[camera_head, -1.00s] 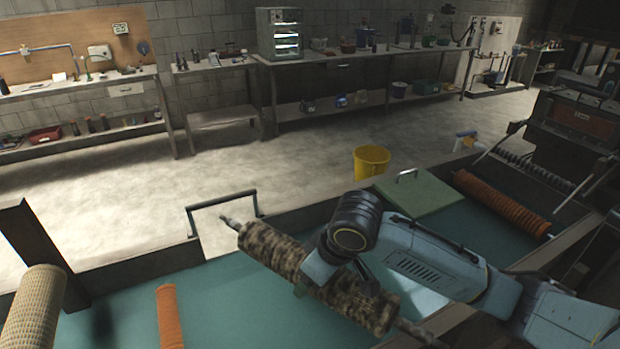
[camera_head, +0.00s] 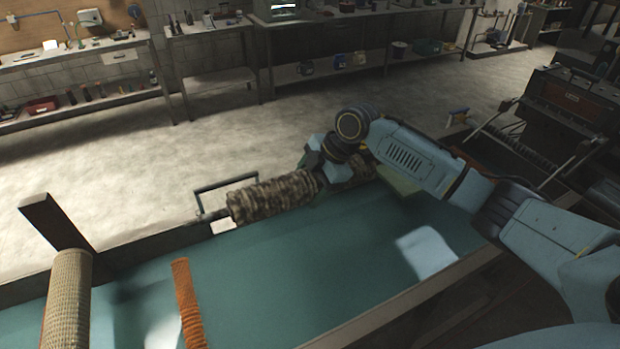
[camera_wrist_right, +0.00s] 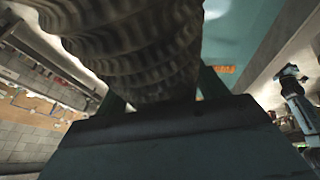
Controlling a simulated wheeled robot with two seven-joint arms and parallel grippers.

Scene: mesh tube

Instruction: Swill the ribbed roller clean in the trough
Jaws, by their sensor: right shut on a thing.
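The ribbed roller (camera_head: 272,197) is mottled brown and cream. It lies nearly level along the far side of the trough, its left end by the far rim. My right gripper (camera_head: 328,178) is shut on it toward its right part. In the right wrist view the roller (camera_wrist_right: 140,45) fills the upper middle, between the fingers of my right gripper (camera_wrist_right: 160,96). The trough (camera_head: 290,270) holds teal liquid with pale reflections. The roller appears above the liquid, but its exact height is unclear. My left gripper does not show.
An orange ribbed roller (camera_head: 187,305) and a beige mesh roller (camera_head: 67,300) stand at the left of the trough, near a dark post (camera_head: 55,218). A wire handle (camera_head: 226,183) rises at the far rim. The middle of the trough is clear.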

